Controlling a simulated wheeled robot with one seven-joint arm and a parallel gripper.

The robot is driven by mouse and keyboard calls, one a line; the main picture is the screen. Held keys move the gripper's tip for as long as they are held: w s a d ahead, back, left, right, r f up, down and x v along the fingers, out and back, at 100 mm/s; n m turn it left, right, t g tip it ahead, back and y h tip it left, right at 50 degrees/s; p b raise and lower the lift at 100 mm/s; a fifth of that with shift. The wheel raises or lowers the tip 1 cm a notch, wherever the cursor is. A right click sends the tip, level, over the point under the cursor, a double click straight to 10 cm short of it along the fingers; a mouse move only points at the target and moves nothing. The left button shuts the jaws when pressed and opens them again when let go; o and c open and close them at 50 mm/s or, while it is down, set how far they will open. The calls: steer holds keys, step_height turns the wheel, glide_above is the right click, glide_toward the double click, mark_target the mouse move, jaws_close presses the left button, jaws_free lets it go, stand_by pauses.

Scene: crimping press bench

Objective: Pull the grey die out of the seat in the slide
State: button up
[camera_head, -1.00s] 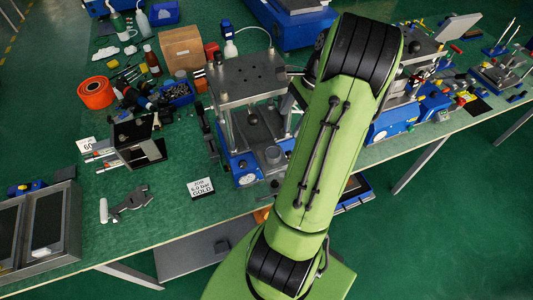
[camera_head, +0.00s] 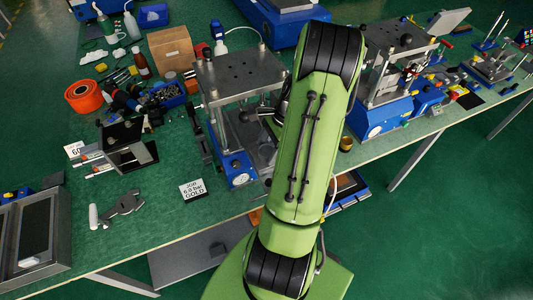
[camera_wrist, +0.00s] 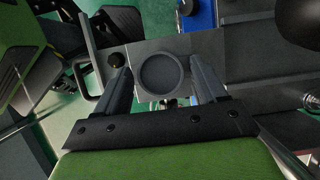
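In the wrist view the grey die (camera_wrist: 162,74) shows from above as a round, dark grey disc with a raised rim. It sits in the lighter grey slide (camera_wrist: 208,46). My gripper (camera_wrist: 160,80) has its two dark fingers spread to the left and right of the die, with a narrow gap visible at the left. I see no clear grip on it. In the head view my green arm hides the die and my gripper. The press (camera_head: 238,80) stands left of the arm, with a blue base and a gauge.
A brass-coloured cylinder (camera_head: 346,144) stands on the bench right of my arm. A dark ball knob (camera_wrist: 300,20) is close at the wrist view's upper right. A second press (camera_head: 385,105) stands at the right.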

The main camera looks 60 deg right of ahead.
mark_target(268, 151)
steer(key=c, duration=1.2)
steer(key=shift+o, duration=0.2)
step_height(268, 151, up, 13)
steer(key=p, duration=0.5)
steer(key=shift+p, duration=0.4)
